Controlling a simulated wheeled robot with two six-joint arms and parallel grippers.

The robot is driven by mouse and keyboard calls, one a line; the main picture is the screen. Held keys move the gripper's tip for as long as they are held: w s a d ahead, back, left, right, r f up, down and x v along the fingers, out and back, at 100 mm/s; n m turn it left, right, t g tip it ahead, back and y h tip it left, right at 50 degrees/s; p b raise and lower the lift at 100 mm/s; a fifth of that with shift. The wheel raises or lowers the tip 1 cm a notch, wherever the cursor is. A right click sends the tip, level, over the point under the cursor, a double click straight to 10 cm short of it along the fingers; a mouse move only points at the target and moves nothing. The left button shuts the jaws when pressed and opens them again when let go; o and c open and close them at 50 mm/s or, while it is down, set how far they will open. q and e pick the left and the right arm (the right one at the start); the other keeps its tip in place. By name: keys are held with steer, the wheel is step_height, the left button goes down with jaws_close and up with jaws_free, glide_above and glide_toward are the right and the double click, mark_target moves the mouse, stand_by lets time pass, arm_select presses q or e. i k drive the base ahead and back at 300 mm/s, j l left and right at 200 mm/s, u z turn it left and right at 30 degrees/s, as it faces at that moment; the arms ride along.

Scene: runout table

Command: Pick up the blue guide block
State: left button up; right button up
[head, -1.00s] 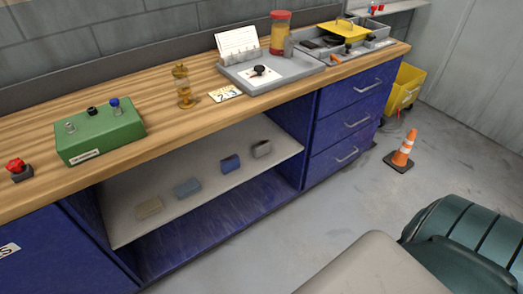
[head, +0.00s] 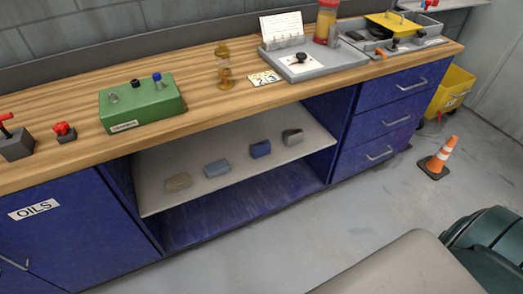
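The blue guide block (head: 260,149) is a small, saturated blue block. It stands on the pale open shelf (head: 165,156) under the bench top, third from the left in a spaced row. A paler blue-grey block (head: 217,168) is to its left, and a tan block (head: 178,182) is at the far left. A grey block (head: 292,137) is to its right. The blocks stand apart from each other. Neither of my grippers is in view.
The wooden bench top (head: 200,110) overhangs the shelf. It carries a green box (head: 142,103), an amber glass piece (head: 224,72) and a grey tray (head: 310,68). Blue drawers (head: 388,120) bound the shelf on the right. An orange cone (head: 439,158) stands on the floor.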

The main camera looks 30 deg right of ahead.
mark_target(262, 148)
steer(key=i+l, duration=0.1)
steer(key=l, duration=0.25)
steer(key=i+l+z, duration=0.1)
steer(key=l, duration=0.3)
steer(key=i+l, duration=0.1)
steer(key=l, duration=0.25)
steer(key=i+l+z, duration=0.1)
steer(key=l, duration=0.25)
steer(key=i+l, duration=0.1)
steer(key=l, duration=0.3)
steer(key=i+l+z, duration=0.15)
steer(key=l, duration=0.2)
